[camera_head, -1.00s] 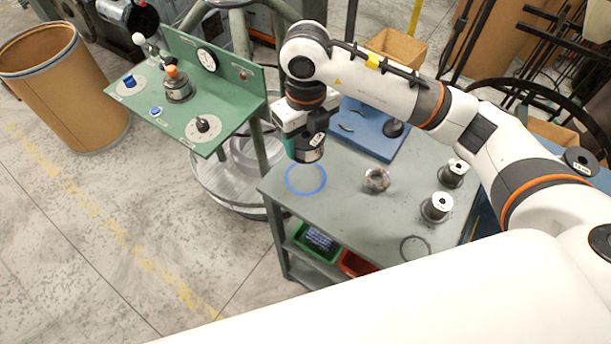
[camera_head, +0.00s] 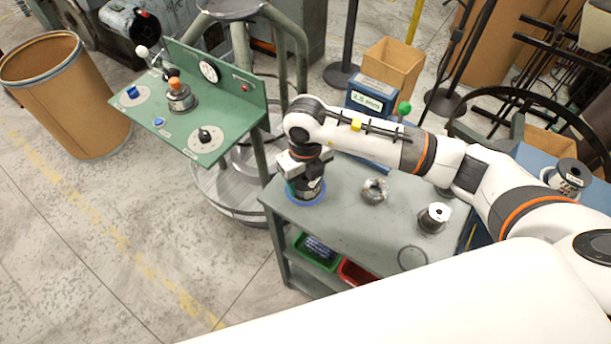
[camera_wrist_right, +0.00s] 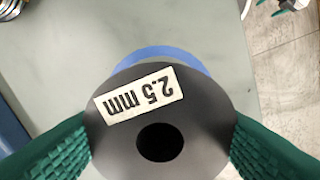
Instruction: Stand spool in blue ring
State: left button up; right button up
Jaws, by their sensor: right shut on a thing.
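My right gripper (camera_head: 303,184) is shut on a dark spool (camera_wrist_right: 208,108) and holds it over the front left corner of the grey table (camera_head: 345,225). In the right wrist view the spool's round end faces the camera, with a "2.5 mm" label and a centre hole, between two green ribbed fingers. The blue ring (camera_head: 306,202) lies on the table around the foot of the gripper and spool. It also shows past the spool's edge in the right wrist view (camera_wrist_right: 160,52). I cannot tell whether the spool touches the table. My left gripper is out of view.
A wire coil (camera_head: 374,191), another spool (camera_head: 433,218) and a dark ring outline (camera_head: 412,258) are on the table to the right. A green control panel (camera_head: 215,110) stands to the left. A blue machine (camera_head: 368,97) is behind my arm.

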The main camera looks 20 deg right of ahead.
jog(key=o, duration=0.8)
jog(key=shift+f, duration=0.15)
jog(key=o, duration=0.4)
jog(key=shift+r, duration=0.35)
notch_tip(320, 180, up, 12)
jog(key=shift+f+b, duration=0.1)
jog(key=shift+b, duration=1.15)
